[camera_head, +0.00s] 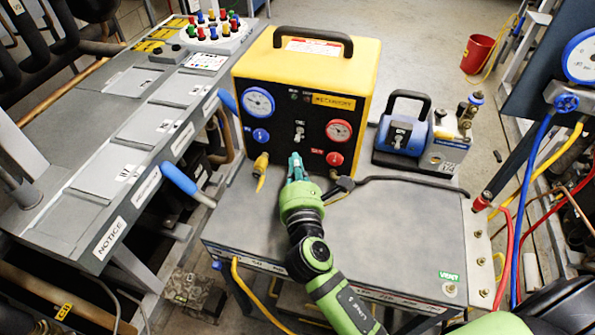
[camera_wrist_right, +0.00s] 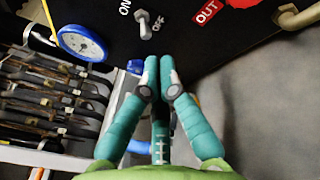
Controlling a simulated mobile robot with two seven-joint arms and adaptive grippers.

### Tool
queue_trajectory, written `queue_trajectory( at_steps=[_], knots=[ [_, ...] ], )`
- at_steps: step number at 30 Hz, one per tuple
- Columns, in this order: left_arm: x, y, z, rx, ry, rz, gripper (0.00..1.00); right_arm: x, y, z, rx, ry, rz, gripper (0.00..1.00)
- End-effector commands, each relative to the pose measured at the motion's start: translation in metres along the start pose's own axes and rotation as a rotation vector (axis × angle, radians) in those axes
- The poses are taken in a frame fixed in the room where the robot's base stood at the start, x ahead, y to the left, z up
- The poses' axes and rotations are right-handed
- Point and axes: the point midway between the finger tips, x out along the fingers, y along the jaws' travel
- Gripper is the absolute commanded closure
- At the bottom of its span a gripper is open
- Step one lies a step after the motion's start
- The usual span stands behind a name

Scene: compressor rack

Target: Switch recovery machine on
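The recovery machine (camera_head: 330,70) is a yellow case with a black front panel, standing on the grey bench. Its metal toggle switch (camera_head: 299,133) sits mid-panel between the gauges. In the right wrist view the toggle switch (camera_wrist_right: 146,22) shows between the ON and OFF labels; I cannot tell which way its lever is set. My right gripper (camera_head: 296,160) is in front of the panel, below the switch and apart from it. In the wrist view its teal fingertips (camera_wrist_right: 160,72) are together with nothing between them. My left gripper is not in view.
A blue gauge (camera_head: 258,102) and red gauge (camera_head: 339,131) flank the switch. A yellow fitting (camera_head: 261,168) juts from the panel's lower left. A black hose (camera_head: 400,181) crosses the bench (camera_head: 400,225). A small blue pump (camera_head: 402,135) stands to the right.

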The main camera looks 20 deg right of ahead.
Motion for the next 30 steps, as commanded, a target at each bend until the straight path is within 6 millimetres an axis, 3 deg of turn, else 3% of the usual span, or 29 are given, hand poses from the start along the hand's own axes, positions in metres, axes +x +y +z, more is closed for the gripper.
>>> queue_trajectory(
  at_steps=[3,9,23,30],
  knots=[
    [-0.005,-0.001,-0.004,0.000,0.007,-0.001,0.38,0.022,0.001,0.002,0.000,-0.001,0.001,1.00],
    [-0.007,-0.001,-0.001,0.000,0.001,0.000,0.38,0.042,0.000,0.000,0.002,0.001,0.001,1.00],
    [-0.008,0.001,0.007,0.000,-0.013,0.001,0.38,0.046,0.000,0.000,0.002,0.002,0.000,1.00],
    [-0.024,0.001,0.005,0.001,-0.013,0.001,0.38,0.045,0.003,0.004,0.015,0.034,-0.019,1.00]
  ],
)
